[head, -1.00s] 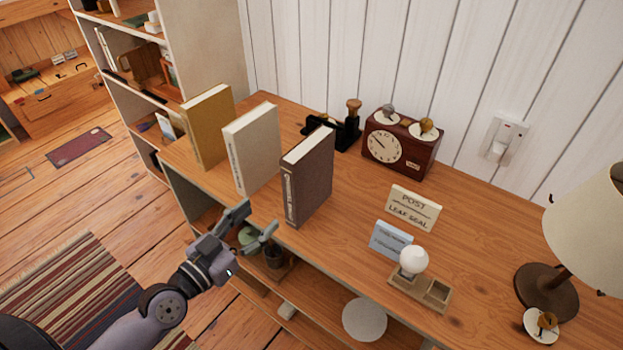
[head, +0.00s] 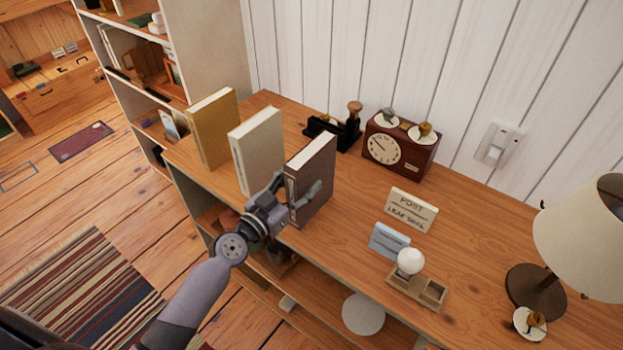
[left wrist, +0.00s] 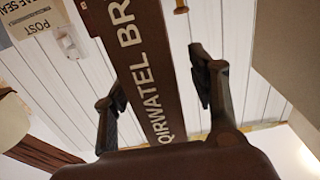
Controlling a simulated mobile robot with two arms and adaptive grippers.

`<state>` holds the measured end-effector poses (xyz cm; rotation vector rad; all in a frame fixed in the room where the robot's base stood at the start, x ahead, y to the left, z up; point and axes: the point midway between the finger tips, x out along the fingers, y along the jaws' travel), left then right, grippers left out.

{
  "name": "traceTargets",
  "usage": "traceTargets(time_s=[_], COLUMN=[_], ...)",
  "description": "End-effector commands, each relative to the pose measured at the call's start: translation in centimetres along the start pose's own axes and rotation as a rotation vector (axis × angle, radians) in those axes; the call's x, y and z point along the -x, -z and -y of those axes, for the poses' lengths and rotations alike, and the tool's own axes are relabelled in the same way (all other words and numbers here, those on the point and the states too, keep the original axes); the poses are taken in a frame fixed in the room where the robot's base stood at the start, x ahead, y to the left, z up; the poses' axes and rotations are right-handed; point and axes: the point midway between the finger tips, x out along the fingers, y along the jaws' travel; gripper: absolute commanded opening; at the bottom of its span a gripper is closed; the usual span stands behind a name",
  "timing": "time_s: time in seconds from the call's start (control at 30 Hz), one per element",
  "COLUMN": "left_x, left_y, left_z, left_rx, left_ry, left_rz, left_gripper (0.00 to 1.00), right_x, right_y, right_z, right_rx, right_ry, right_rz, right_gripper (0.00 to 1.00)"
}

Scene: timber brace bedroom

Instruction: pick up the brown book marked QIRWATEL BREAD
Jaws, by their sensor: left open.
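The brown book (head: 317,165) stands upright at the front edge of the wooden desk, the rightmost of three standing books. In the left wrist view its spine (left wrist: 150,65) shows the letters QIRWATEL and part of BREAD. My left gripper (head: 297,190) is at the spine, open, with one finger on each side of the book. The left wrist view shows both fingers (left wrist: 160,92) apart, the spine between them and a visible gap on the right side. Whether either finger touches the book I cannot tell. My right gripper is not in view.
A cream book (head: 256,150) stands close to the left, with a yellow book (head: 212,130) beyond it. A clock (head: 400,150), a sign (head: 411,209), a blue card (head: 389,240) and a lamp (head: 536,290) are on the desk (head: 470,250). Desk between book and clock is clear.

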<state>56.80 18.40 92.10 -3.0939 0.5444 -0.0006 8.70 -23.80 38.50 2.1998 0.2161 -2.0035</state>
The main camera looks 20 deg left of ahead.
Motion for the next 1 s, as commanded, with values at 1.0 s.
traceTargets(time_s=[1.0], left_x=[-4.0], left_y=[-0.1], left_z=[-0.2], left_rx=[0.000], left_ry=[0.000], left_rz=[0.000], left_gripper=[0.23], right_x=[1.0], right_y=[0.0], right_z=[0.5], right_rx=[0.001], right_ry=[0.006], right_rz=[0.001], right_gripper=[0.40])
